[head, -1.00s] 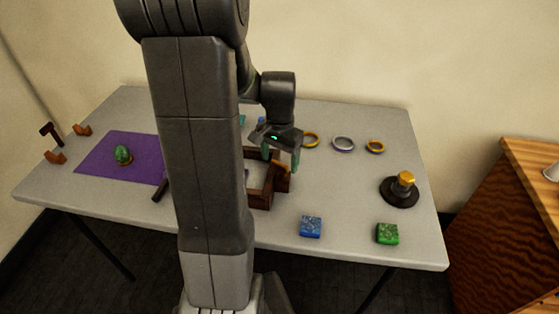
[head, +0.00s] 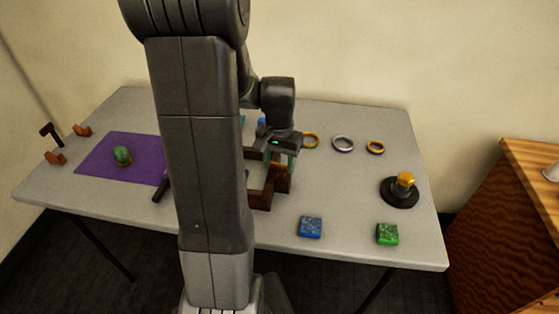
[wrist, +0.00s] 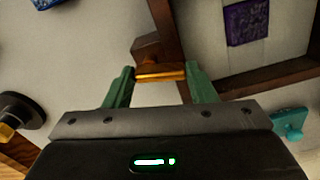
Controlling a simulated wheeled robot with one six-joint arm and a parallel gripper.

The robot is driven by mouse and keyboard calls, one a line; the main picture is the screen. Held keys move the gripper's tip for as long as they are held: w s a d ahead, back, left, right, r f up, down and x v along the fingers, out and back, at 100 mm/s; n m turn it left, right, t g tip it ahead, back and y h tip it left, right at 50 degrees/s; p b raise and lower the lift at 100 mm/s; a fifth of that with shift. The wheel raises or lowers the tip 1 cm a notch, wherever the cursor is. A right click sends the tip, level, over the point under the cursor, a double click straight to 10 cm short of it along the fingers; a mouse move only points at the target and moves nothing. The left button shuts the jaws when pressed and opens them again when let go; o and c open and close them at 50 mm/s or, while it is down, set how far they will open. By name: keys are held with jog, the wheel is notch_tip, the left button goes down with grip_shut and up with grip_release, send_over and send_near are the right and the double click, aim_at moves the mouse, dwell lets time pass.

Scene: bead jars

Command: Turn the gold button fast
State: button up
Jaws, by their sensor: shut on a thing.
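The gold button, a short gold bar (wrist: 160,76), sits by a corner of a dark brown wooden frame (head: 262,203). The frame's rails also show in the wrist view (wrist: 168,30). My gripper (wrist: 160,80) is shut on the gold button, with one green fingertip at each end of it. In the head view my gripper (head: 282,162) is low over the frame's right side, and the button is mostly hidden by the fingers. A purple patterned block (wrist: 246,22) lies inside the frame.
A gold-topped knob on a black round base (head: 400,191) stands at the right. Blue (head: 311,227) and green (head: 387,234) blocks lie in front. Several rings, including a silver one (head: 343,144), lie behind. A green egg-shaped thing (head: 122,155) stands on a purple mat (head: 100,165).

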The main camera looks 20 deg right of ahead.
aim_at(279, 165)
jog(key=n, duration=0.3)
jog(key=shift+s+a, duration=0.1)
jog(key=o, duration=1)
notch_tip(279, 165, up, 14)
jog(key=shift+f+p, duration=0.1)
jog(key=shift+p, duration=0.3)
